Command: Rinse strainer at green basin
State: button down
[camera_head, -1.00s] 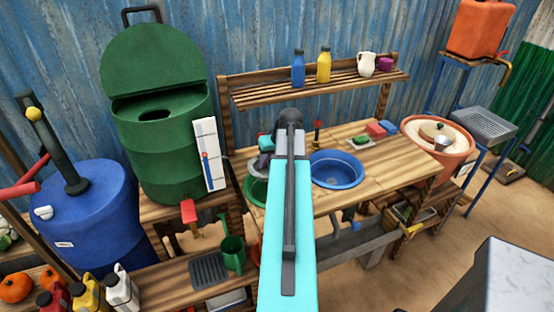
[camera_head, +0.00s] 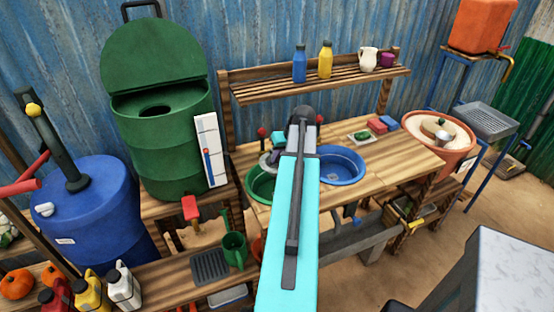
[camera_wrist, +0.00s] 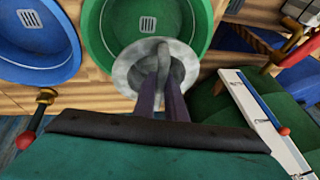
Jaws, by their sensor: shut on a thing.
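The green basin (camera_head: 258,187) is set in the wooden bench, partly hidden behind my arm in the head view. In the wrist view the green basin (camera_wrist: 108,48) shows its inside and a drain grate near the top. In the head view my gripper (camera_head: 272,158) and the strainer are small and mostly hidden by my arm.
A blue basin (camera_head: 342,165) sits right of the green one. Red-knobbed taps (camera_head: 262,133) stand behind the basins. A green drum (camera_head: 160,130) with a white gauge board (camera_head: 208,150) stands at left. A shelf (camera_head: 310,88) with bottles is above the bench.

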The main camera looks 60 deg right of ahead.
jog(key=shift+f+b, duration=4.3)
jog(key=shift+f, duration=3.8)
jog(key=shift+r, duration=0.1)
